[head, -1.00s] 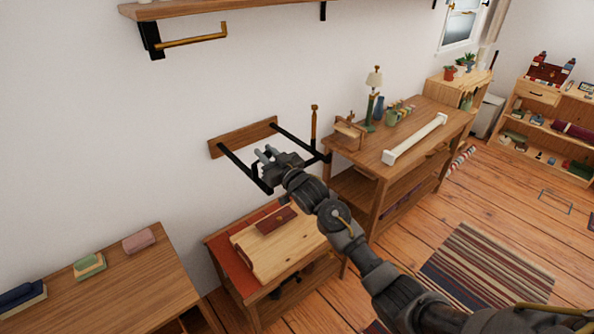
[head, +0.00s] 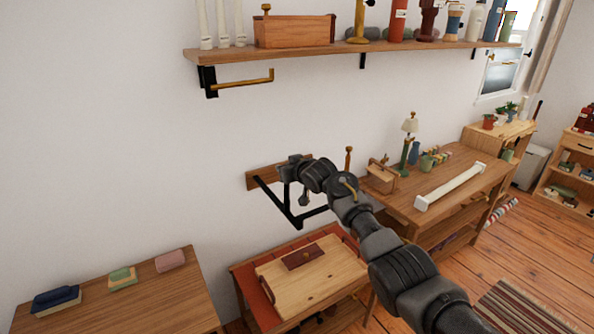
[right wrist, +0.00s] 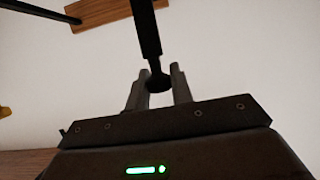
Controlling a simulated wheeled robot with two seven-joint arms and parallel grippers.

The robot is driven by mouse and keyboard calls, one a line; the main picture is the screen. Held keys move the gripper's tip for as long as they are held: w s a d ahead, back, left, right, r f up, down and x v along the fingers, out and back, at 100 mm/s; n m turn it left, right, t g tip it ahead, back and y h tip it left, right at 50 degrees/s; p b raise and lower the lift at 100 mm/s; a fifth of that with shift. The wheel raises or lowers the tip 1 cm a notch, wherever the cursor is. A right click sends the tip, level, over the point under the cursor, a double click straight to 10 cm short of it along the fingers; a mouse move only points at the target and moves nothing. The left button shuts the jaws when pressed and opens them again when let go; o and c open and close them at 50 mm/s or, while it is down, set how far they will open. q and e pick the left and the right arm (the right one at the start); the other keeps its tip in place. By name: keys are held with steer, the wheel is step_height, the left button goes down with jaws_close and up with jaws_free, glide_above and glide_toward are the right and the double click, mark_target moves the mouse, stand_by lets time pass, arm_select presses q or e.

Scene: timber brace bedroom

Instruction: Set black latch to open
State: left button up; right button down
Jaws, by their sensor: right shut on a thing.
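A black bar with a rounded end (right wrist: 148,35), which looks like the latch, comes down from a wooden wall plate (right wrist: 115,12) in the right wrist view. My right gripper (right wrist: 157,82) is shut on its rounded end, with one finger on each side. In the head view my right gripper (head: 294,190) is at the black wall bracket (head: 270,197), just below and right of the wooden plate (head: 254,181). My gripper and wrist hide part of the plate and the held bar there. My left gripper is not in view.
A wall shelf (head: 340,50) with several items and a brass-coloured hook (head: 243,82) are above. A low table with a wooden board (head: 308,277) is below. A workbench (head: 455,185) with a lamp stands to the right. The wall between shelf and bracket is bare.

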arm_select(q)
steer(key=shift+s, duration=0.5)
arm_select(e)
steer(key=shift+w+a+r, duration=0.1)
steer(key=shift+w+a, duration=0.1)
steer(key=shift+w, duration=0.05)
steer(key=c, duration=1.3)
jaws_free()
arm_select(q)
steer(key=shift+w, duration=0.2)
arm_select(e)
steer(key=shift+o, duration=0.2)
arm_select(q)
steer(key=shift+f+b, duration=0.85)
arm_select(e)
steer(key=v, duration=1)
steer(key=shift+s+r, duration=0.2)
steer(key=shift+s, duration=0.05)
